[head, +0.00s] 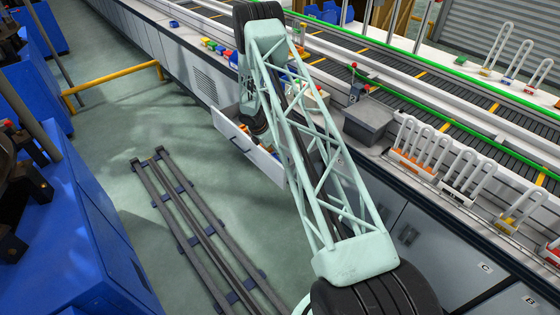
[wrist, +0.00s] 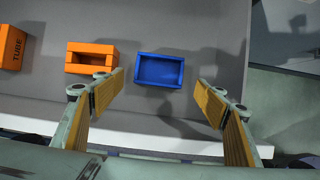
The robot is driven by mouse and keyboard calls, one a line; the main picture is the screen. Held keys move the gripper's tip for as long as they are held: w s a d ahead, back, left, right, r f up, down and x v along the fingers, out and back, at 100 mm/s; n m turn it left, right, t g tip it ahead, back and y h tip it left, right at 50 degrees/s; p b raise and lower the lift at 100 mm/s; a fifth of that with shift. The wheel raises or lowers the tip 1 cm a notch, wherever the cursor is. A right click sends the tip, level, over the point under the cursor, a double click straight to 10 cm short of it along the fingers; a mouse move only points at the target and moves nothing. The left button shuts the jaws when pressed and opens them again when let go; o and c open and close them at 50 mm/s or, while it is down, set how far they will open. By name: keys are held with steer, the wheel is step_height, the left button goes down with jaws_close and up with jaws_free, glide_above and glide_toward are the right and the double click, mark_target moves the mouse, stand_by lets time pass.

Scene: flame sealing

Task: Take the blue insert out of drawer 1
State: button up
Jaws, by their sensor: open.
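The blue insert (wrist: 160,70), a small open-topped box, lies on the grey floor of the pulled-out drawer (wrist: 150,117) in the wrist view. My gripper (wrist: 160,95) is open above the drawer. Its two fingers are spread to either side of the insert, left and right in the picture, and apart from it, with nothing between them. The insert sits slightly further up the picture than the fingertips. In the head view the open drawer (head: 231,136) juts out of the bench, with my arm covering much of it; the insert is hidden there and no drawer number is readable.
An orange insert (wrist: 90,57) lies left of the blue one, close to my left finger. An orange box marked TUBE (wrist: 12,47) is further left. The drawer's pale front wall (wrist: 100,134) runs below. In the head view, floor rails (head: 200,235) lie beside the bench.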

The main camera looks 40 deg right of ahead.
steer(key=shift+b+x, duration=0.4)
steer(key=shift+x, duration=2.15)
steer(key=shift+w+d, duration=0.1)
steer(key=shift+w, duration=0.05)
steer(key=shift+c, duration=0.2)
steer(key=c, duration=1)
steer(key=shift+r, duration=0.15)
steer(key=shift+r+p, duration=0.75)
steer(key=shift+r, duration=4.15)
